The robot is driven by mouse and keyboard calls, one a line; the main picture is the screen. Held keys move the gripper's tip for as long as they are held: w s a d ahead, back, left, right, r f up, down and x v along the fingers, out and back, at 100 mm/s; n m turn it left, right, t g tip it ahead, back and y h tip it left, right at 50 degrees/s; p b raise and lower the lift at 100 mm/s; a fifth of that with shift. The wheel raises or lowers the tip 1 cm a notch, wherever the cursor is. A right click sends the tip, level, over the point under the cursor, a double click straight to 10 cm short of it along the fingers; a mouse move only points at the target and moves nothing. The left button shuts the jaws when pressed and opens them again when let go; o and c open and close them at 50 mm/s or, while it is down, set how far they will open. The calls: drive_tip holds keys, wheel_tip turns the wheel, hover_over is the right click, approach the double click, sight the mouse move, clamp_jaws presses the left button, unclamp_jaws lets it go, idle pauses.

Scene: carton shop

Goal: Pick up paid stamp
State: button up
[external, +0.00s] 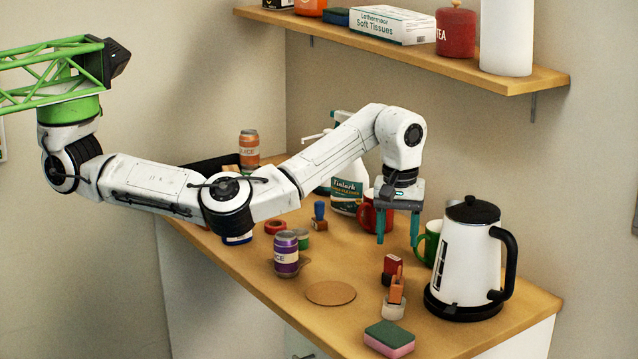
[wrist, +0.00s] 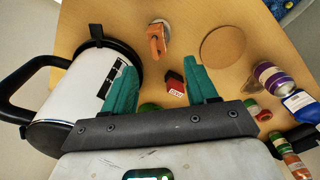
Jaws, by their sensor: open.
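A small red block-shaped stamp (external: 392,265) with a dark part stands on the wooden table, left of the kettle. In the wrist view the red stamp (wrist: 174,84) shows between the two teal fingers, nearer the right one, with a white label too small to read surely. My gripper (external: 398,239) points down above the table, higher than the stamp and a little behind it. Its fingers (wrist: 160,66) are apart with nothing held. A second stamp with a blue handle (external: 319,213) stands farther back to the left.
An orange tape dispenser (external: 397,290) stands just in front of the red stamp. A white kettle (external: 466,262) is close on the right, with a green mug (external: 430,243) behind. A red mug (external: 369,216) stands behind my gripper. A cork coaster (external: 330,293) lies left.

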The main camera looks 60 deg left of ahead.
idle(0.3)
drive_tip(key=n+b, duration=0.4)
drive_tip(key=n, duration=0.6)
hover_over(393, 257)
drive_tip(key=f, duration=0.4)
drive_tip(key=shift+d+f, duration=0.2)
drive_tip(key=shift+d, duration=0.05)
drive_tip(key=shift+a+f, duration=0.25)
drive_tip(key=shift+f, duration=0.05)
wheel_tip(393, 257, down, 10)
drive_tip(key=shift+d+f, duration=0.15)
drive_tip(key=shift+c, duration=0.2)
clamp_jaws()
